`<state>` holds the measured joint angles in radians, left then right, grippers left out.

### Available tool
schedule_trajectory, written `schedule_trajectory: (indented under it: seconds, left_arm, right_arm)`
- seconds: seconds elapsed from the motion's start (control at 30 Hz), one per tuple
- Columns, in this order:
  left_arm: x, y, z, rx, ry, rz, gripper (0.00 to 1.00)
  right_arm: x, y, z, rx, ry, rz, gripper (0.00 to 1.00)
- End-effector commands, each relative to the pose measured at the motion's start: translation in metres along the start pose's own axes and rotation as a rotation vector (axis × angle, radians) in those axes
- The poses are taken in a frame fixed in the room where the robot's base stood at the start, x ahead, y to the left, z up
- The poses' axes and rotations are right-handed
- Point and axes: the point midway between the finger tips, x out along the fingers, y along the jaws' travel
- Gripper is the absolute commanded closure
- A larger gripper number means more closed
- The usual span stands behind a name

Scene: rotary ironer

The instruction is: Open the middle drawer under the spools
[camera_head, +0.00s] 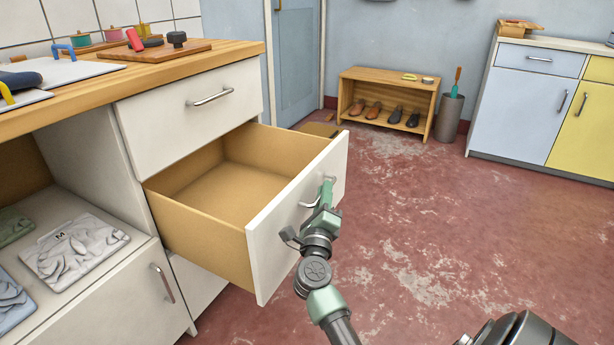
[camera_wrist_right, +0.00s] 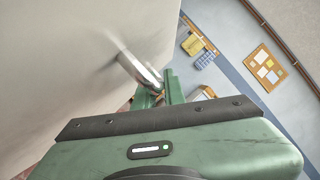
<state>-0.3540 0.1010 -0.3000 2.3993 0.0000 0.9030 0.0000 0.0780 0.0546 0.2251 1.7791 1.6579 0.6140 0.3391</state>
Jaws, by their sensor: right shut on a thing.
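The middle drawer (camera_head: 285,235) has a white front and a plain wooden inside. In the head view it stands well out from the white cabinet below the worktop, and its inside is empty. My right gripper (camera_head: 325,192) is at the outer face of the drawer, shut on its metal handle (camera_head: 309,204). In the right wrist view the handle (camera_wrist_right: 138,68) runs between the green fingers (camera_wrist_right: 165,90), with the white drawer front at the left. Several spools (camera_head: 113,34) stand at the back of the worktop. My left gripper is not in view.
The drawer above, with its handle (camera_head: 210,97), is closed. A wooden shoe bench (camera_head: 388,98) and a bin (camera_head: 449,117) stand at the back. The red floor at the right is clear.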

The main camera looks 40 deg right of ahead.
Motion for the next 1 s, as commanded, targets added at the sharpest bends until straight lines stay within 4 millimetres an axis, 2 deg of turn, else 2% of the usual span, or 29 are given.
schedule_trajectory:
  seconds: [0.13,0.57,0.6,0.9,1.0]
  left_arm:
    - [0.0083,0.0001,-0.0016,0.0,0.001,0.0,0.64]
    - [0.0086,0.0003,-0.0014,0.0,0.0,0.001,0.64]
    - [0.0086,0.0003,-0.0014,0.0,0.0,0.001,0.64]
    - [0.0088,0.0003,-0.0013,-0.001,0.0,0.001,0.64]
    - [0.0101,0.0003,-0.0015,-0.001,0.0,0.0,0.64]
  right_arm:
    - [-0.0048,-0.0058,-0.0078,0.0,-0.003,0.004,1.0]
    - [-0.006,-0.0067,-0.0111,0.001,-0.005,0.004,1.0]
    - [-0.006,-0.0066,-0.011,0.001,-0.005,0.004,0.81]
    - [-0.0057,-0.0078,-0.0115,0.0,-0.002,0.001,0.8]
    - [-0.0116,-0.0075,-0.0115,0.0,-0.002,0.003,0.8]
